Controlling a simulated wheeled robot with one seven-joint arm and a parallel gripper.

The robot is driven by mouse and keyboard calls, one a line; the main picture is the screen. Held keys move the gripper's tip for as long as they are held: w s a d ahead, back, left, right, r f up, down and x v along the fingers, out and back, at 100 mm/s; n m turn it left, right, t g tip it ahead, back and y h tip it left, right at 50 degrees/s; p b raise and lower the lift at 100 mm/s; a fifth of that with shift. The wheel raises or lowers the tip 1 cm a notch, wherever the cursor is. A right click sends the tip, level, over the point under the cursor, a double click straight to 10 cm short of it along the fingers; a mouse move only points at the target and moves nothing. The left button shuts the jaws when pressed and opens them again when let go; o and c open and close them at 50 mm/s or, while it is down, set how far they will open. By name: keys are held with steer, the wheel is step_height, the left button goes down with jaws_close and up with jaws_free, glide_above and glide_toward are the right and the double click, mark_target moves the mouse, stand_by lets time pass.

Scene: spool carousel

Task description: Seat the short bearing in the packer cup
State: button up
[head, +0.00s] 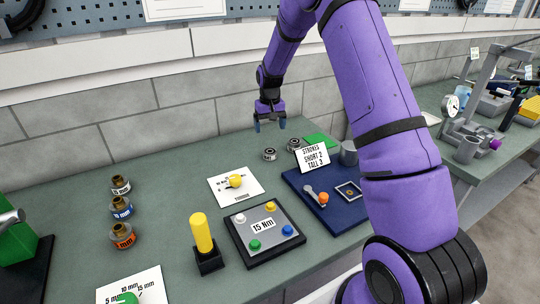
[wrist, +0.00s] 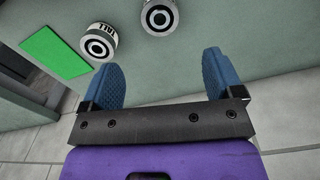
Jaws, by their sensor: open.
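Two short round bearings stand on the green bench by the wall. The one nearer the green pad reads TALL in the wrist view (wrist: 98,41) and is the right one in the head view (head: 294,144). The other bearing (head: 269,154) shows in the wrist view (wrist: 158,17) with its label unreadable; it may be the short one. My gripper (head: 270,125) is open and empty above the bench, behind the bearings; its blue fingers also show in the wrist view (wrist: 160,78). A blue packer base (head: 335,216) carries a square yellow-edged recess (head: 348,190), possibly the cup.
The packer has an orange-knobbed lever (head: 323,198), a grey cylinder (head: 348,153) and a sign (head: 312,157) reading short 2, tall 3. A green pad (head: 320,141) lies behind. A button panel (head: 263,226), yellow post (head: 202,233) and spools (head: 121,208) stand left.

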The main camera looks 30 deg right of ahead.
mark_target(270, 150)
step_height(270, 150, down, 11)
steer(key=shift+w, duration=0.1)
steer(key=c, duration=1.2)
